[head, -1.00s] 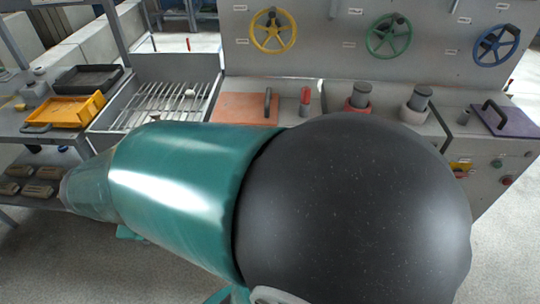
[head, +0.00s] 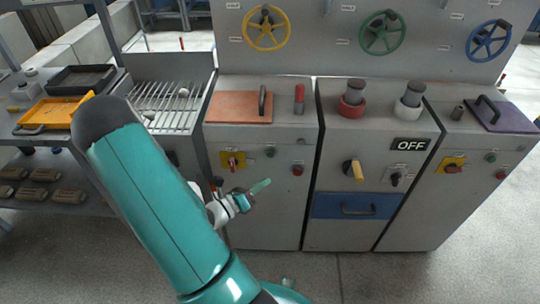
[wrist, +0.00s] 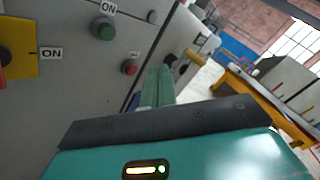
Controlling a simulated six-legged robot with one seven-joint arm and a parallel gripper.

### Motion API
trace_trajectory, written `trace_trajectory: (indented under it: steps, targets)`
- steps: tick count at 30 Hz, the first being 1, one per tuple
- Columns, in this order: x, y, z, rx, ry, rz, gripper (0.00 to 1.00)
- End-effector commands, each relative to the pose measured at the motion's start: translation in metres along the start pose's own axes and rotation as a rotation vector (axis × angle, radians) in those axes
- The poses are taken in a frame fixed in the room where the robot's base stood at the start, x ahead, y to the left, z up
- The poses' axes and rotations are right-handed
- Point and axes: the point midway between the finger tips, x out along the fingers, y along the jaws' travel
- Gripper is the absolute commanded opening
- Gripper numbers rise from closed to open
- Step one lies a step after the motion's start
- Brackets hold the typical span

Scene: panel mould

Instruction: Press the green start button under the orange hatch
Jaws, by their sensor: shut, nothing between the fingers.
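The orange hatch (head: 232,106) lies shut on top of the left cabinet, with a dark handle at its right side. The green button (head: 270,152) is on the front panel below it, between the yellow switch plate and a red button (head: 297,170). In the wrist view the green button (wrist: 103,28) sits under an ON label, up and left of my fingertips. My gripper (head: 264,184) is shut and empty in front of this panel. Its green fingers (wrist: 158,72) point towards the panel, nearer the red button (wrist: 129,67) than the green. I cannot tell the gap to the panel.
A yellow plate with a red switch (head: 232,161) is left of the green button. A middle cabinet with an OFF sign (head: 410,144) and blue drawer (head: 357,205) stands to the right. A purple hatch (head: 508,117) tops the right cabinet. Shelves with trays stand at left.

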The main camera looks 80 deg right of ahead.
Motion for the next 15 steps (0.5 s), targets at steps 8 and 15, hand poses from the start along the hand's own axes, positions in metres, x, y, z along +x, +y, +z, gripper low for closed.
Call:
trace_trajectory:
  steps: [8, 15]
  targets:
    - [0.0131, 0.0090, -0.0127, -0.122, -0.065, 0.016, 0.00]
    - [0.0129, 0.0090, -0.0121, -0.118, -0.063, 0.016, 0.00]
